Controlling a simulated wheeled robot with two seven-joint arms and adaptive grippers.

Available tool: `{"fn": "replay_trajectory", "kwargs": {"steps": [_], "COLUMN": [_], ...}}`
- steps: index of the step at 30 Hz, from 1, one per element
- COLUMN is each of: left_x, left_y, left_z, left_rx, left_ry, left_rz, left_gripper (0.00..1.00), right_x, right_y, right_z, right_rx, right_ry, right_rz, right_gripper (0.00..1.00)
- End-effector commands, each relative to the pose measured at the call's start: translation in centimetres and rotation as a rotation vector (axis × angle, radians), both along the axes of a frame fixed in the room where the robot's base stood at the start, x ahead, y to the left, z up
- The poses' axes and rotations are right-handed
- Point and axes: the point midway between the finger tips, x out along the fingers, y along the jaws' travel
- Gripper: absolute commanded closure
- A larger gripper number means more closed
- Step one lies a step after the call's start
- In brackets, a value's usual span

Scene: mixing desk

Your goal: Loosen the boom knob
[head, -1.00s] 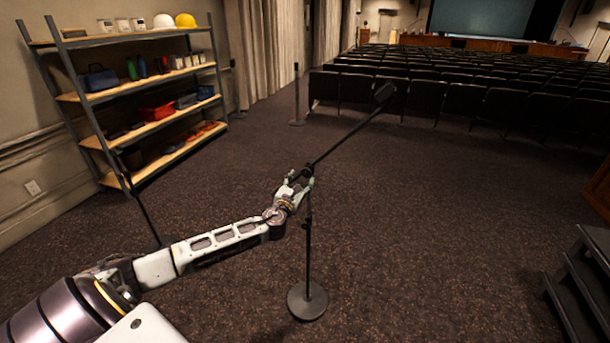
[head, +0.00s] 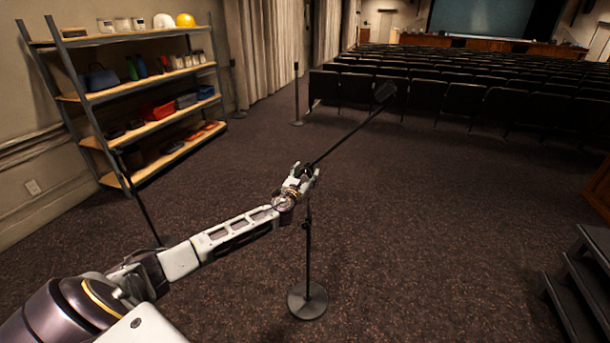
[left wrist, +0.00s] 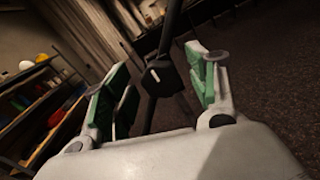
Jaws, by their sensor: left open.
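A black microphone stand rises from a round base (head: 307,300) on the carpet. Its boom (head: 350,133) slopes up to the right to a dark microphone (head: 385,92). My left gripper (head: 308,172) is at the top of the stand pole, where the boom joins it. In the left wrist view the dark boom knob (left wrist: 160,76) lies between the open green-padded fingers of the left gripper (left wrist: 158,85). A gap shows on each side of the knob. In the head view the gripper hides most of the joint. My right gripper does not show.
A shelf unit (head: 150,128) with bins and hard hats stands at the left wall. Rows of dark seats (head: 425,100) fill the back. Dark steps (head: 585,275) stand at the right.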

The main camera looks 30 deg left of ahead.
Motion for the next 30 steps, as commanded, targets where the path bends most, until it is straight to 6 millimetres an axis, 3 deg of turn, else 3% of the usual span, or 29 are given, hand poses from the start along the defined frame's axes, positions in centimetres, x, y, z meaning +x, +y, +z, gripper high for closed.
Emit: {"fn": "replay_trajectory", "kwargs": {"steps": [6, 17, 30], "left_x": [0.0, 0.0, 0.0], "left_y": [0.0, 0.0, 0.0], "left_z": [0.0, 0.0, 0.0], "left_rx": [0.0, 0.0, -0.068], "left_ry": [0.0, 0.0, -0.017], "left_rz": [0.0, 0.0, 0.0], "left_gripper": [0.42, 0.88, 0.88], "right_x": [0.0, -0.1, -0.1], "right_y": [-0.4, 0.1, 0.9], "right_z": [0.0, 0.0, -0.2], "right_rx": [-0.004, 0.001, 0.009], "right_ry": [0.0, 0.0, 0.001], "right_rz": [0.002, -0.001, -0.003], "right_gripper": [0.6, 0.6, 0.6]}}
